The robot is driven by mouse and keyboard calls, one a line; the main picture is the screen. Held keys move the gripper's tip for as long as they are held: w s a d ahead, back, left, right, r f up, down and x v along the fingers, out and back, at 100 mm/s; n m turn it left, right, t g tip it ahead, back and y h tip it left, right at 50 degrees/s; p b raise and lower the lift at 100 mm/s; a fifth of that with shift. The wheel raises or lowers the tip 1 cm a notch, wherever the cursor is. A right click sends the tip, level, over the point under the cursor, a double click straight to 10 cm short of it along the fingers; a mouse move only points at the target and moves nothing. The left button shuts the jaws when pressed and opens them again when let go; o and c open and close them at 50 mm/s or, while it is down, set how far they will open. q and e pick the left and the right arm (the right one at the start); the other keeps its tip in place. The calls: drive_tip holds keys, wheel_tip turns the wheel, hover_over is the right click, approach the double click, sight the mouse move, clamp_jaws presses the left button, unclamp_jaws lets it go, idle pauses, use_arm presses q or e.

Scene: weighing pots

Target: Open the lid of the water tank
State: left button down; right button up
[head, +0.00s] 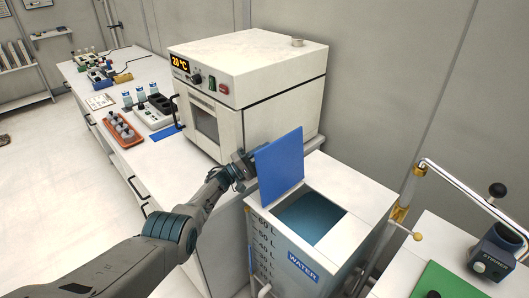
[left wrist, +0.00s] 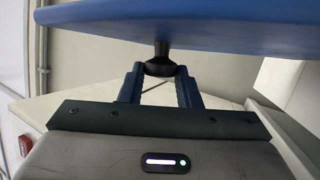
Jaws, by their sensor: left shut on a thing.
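The water tank (head: 285,262) is a grey box with a litre scale and a blue WATER label, standing at the end of the bench. Its top opening (head: 310,217) is uncovered and shows blue inside. The blue lid (head: 279,166) stands tilted up steeply above the left rear of the opening. My left gripper (head: 247,165) is at the lid's left side. In the left wrist view my left gripper (left wrist: 160,85) is shut on the black knob (left wrist: 160,62) under the blue lid panel (left wrist: 190,20). The head view does not show whether the lid touches the tank. My right gripper is not in view.
A white oven (head: 250,85) with a 20 °C display stands close behind the lid and my left arm. An orange tray (head: 122,130) and a power strip lie further left on the bench. A metal pipe (head: 460,180) and a green mat (head: 450,283) are at the right.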

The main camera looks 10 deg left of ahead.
use_arm(q)
drive_tip(key=shift+w+a+f+n, duration=0.1)
drive_tip(key=shift+a+f+n, duration=0.05)
drive_tip(key=shift+f+n, duration=0.15)
drive_tip(key=c, duration=1.1)
unclamp_jaws()
drive_tip(key=shift+r, duration=0.15)
drive_tip(key=shift+o, duration=0.2)
drive_tip(key=v, duration=1.1)
drive_tip(key=shift+t, duration=0.4)
